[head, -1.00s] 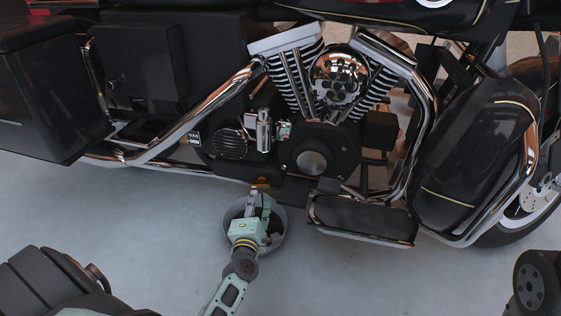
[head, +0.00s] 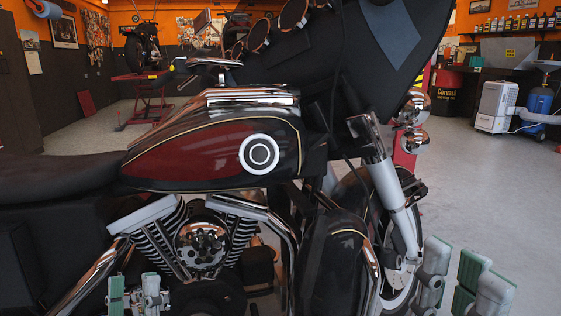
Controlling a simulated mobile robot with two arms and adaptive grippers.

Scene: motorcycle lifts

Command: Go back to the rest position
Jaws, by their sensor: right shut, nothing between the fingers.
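My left gripper (head: 134,293) shows at the lower left of the head view, its green-padded grey fingers pointing up in front of the motorcycle's engine. I see no object at its fingers, and I cannot tell whether it is open or shut. My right gripper (head: 462,283) is at the lower right, near the front wheel (head: 401,278). It is shut and empty, its fingers angled upward. The lower parts of both grippers and both arms are cut off by the bottom edge.
A large motorcycle with a dark red and black tank (head: 195,150) fills the left and middle. Behind it are a red lift (head: 141,90) with another motorcycle, a black drum (head: 447,88) and a white machine (head: 496,106). Grey floor (head: 500,180) is clear at the right.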

